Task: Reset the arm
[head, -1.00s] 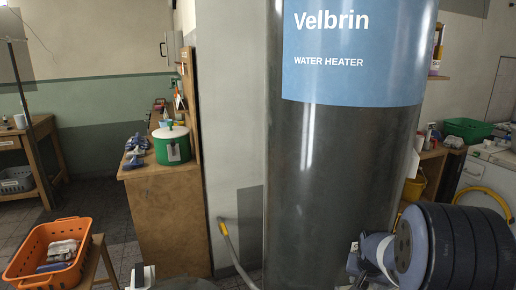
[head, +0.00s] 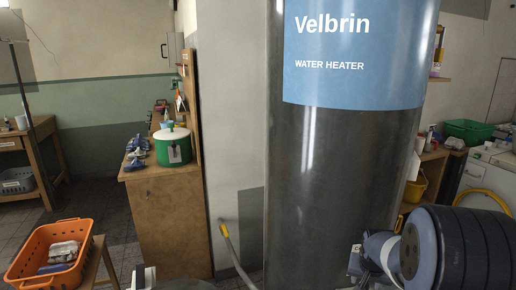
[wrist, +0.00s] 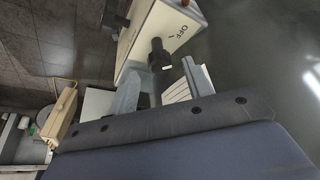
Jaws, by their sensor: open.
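My gripper (wrist: 160,85) shows in the wrist view with its two grey fingers apart. A pale box (wrist: 172,32) marked "OFF" is just beyond the fingertips. A dark knob or lever (wrist: 158,55) on the box shows between the fingers, and I cannot tell whether they touch it. Nothing is seen held. In the head view my arm is at the lower right, in front of the water heater's right side. The fingers are not seen there.
A large dark water heater (head: 335,180) fills the middle of the head view. Left of it are a wooden cabinet (head: 165,225) with a green and white pot (head: 173,148), and an orange basket (head: 48,258) on a stool. A yellow bucket (head: 414,186) stands at right.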

